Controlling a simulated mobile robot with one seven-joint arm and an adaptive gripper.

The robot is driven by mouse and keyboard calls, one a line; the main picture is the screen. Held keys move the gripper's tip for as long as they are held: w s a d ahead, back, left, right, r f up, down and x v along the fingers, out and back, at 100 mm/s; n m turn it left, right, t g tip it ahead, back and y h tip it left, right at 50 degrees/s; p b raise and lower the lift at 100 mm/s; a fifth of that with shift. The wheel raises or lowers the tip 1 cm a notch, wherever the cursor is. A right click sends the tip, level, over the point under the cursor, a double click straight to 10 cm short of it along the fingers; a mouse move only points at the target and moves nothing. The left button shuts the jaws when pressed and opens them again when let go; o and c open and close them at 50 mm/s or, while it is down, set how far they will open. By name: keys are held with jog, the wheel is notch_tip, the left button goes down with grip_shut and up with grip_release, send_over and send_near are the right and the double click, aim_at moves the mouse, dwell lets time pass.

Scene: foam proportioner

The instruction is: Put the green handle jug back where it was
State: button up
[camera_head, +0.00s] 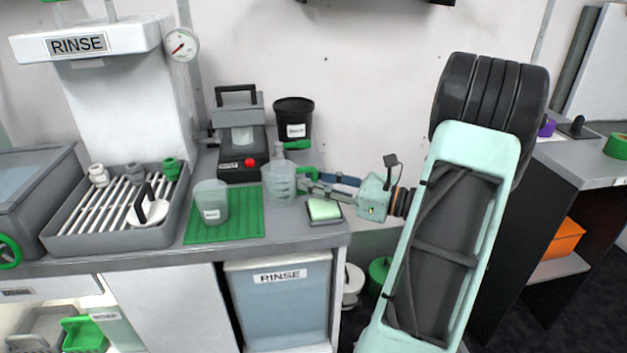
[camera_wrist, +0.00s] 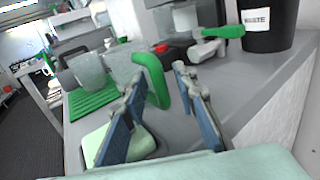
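The green handle jug (camera_head: 279,182) is clear and stands upright on the grey counter, at the right edge of the green mat (camera_head: 250,228). Its green handle (camera_head: 308,172) points right, toward my gripper. In the wrist view the jug's clear body (camera_wrist: 122,62) is ahead, and its curved green handle (camera_wrist: 157,84) shows between my fingers. My gripper (camera_head: 311,187) is open, with blue-padded fingers on either side of the handle in the wrist view (camera_wrist: 160,80). I see a gap between fingers and handle; I cannot tell how deep the handle sits between them.
A second clear jug (camera_head: 211,203) with a white label stands on the mat. A pale green sponge (camera_head: 324,209) in a dark tray lies just below my gripper. Behind are a grey machine (camera_head: 240,140) with a red knob and a black waste bucket (camera_head: 293,118). A slatted sink (camera_head: 110,205) is left.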

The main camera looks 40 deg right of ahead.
jog(key=shift+r, duration=0.25)
jog(key=p+v, duration=0.2)
jog(key=v, duration=1)
jog(key=shift+f, duration=0.1)
